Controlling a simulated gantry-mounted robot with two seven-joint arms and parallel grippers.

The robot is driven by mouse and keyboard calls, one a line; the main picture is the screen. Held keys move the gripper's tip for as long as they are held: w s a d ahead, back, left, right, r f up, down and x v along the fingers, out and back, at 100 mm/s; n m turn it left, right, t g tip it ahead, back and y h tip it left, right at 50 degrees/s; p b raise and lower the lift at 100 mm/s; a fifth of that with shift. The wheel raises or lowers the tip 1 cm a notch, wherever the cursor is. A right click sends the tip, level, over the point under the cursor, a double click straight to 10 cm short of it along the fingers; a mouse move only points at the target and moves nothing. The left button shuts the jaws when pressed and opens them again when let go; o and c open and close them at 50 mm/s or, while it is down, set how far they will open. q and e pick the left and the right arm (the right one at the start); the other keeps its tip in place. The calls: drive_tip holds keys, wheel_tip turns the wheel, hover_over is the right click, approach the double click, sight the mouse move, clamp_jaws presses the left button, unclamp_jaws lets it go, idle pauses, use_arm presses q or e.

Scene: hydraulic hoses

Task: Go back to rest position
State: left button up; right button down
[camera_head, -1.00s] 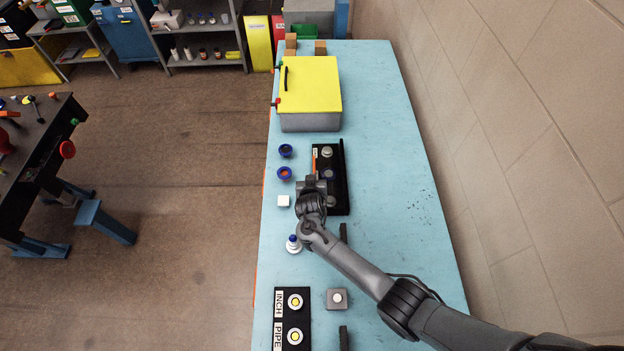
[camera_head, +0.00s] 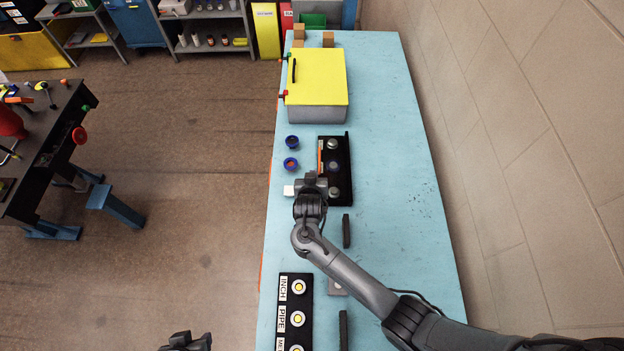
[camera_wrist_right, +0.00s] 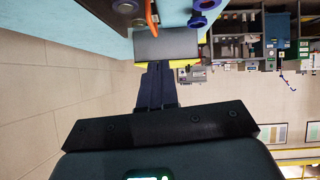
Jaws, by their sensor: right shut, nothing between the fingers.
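My right gripper (camera_head: 312,180) is over the blue table (camera_head: 395,190), beside the near part of the black rack (camera_head: 346,145). In the right wrist view its dark fingers (camera_wrist_right: 156,78) are together with nothing between them.
A yellow-lidded grey box (camera_head: 317,78) stands at the far end. Two blue rings (camera_head: 291,164) lie left of the rack. A black label board (camera_head: 293,310) with white round parts is near the front. The table's right side is clear.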

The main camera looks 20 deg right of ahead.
drive_tip(key=s+d+f+g+y+p, duration=0.1)
drive_tip(key=s+d+f+g, duration=0.15)
drive_tip(key=s, duration=0.75)
drive_tip(key=s+d+f+g+y+p, duration=0.1)
drive_tip(key=s+d+f, duration=0.15)
drive_tip(key=s, duration=0.85)
drive_tip(key=s+a+r+n+g+y, duration=0.1)
drive_tip(key=s+r+n, duration=0.2)
drive_tip(key=s+r, duration=0.2)
drive_tip(key=s+a+r+n+g+y+p, duration=0.1)
drive_tip(key=s+r+n+y, duration=0.1)
drive_tip(key=s+r, duration=0.4)
wheel_tip(320, 180, up, 5)
drive_tip(key=shift+s+a+r+n, duration=0.15)
drive_tip(key=shift+a+n, duration=0.1)
drive_tip(key=shift+n, duration=0.25)
drive_tip(key=shift+g, duration=0.25)
